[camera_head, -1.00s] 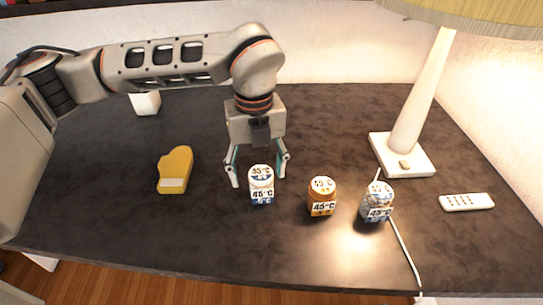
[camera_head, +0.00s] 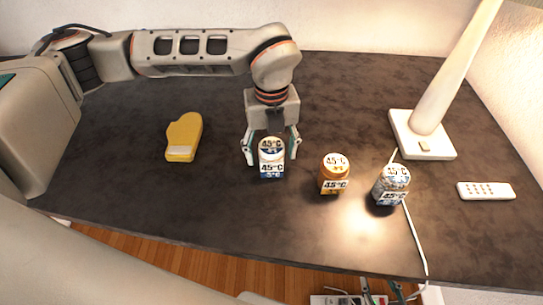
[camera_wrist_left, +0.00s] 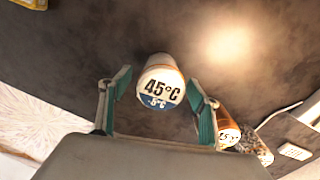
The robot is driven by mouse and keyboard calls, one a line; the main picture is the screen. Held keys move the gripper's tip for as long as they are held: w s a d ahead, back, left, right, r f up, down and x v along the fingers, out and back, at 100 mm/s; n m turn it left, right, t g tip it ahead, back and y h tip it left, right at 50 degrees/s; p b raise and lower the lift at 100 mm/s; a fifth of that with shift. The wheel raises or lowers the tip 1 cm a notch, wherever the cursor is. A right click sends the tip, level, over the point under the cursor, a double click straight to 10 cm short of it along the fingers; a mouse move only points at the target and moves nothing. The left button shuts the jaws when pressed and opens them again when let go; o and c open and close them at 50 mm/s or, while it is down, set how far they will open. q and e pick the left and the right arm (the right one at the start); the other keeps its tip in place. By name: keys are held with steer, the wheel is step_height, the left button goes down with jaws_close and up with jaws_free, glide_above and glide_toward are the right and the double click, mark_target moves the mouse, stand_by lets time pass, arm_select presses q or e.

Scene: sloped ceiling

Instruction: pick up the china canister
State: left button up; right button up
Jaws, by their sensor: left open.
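The china canister, as far as I can tell, is the white one (camera_head: 271,158) with a 45°C label and a blue lower band, upright on the dark table. My left gripper (camera_head: 271,150) points down at it, open, with one finger on each side. In the left wrist view the canister (camera_wrist_left: 160,82) shows between the two open fingertips (camera_wrist_left: 160,92), with gaps on both sides. I cannot tell whether the fingertips are level with it. Part of my right gripper (camera_head: 382,292) shows at the bottom edge, mostly cut off.
A yellow mitt-shaped object (camera_head: 184,137) lies left. A lamp base (camera_head: 421,136), its cord (camera_head: 413,235) and a white remote (camera_head: 486,190) are at right. The table's front left is clear.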

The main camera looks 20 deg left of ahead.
arm_select(q)
steer(key=c, duration=1.3)
steer(key=shift+c, duration=0.2)
